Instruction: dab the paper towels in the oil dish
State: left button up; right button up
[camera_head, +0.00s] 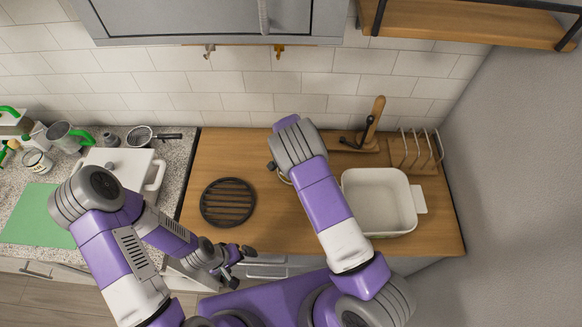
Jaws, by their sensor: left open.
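A white rectangular dish (378,203) with a side handle stands on the wooden counter at the right. I cannot tell whether it is the oil dish. I cannot make out any paper towels. A pale curved rim shows partly behind my right arm near the middle of the counter; the arm hides most of it. My left gripper (238,264) is open and seems empty, in front of the counter's front edge and below the round black grate. My right gripper is hidden behind my own right arm, which reaches over the counter.
A round black grate (228,202) lies on the wooden counter (215,155). A wooden stand (374,122) and a rack (415,150) stand at the back right. At the left are a white lidded pot (125,164), a green board (36,214), a strainer (139,136) and a mug (66,136).

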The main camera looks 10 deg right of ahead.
jog(key=shift+s+f+b, duration=0.1)
jog(key=shift+f+b, duration=0.45)
dwell(1.6)
jog(key=shift+r+p, duration=1.55)
jog(key=shift+r, duration=1.05)
jog(key=shift+r+p, duration=0.35)
jog(key=shift+r, duration=0.65)
jog(key=shift+f, duration=0.1)
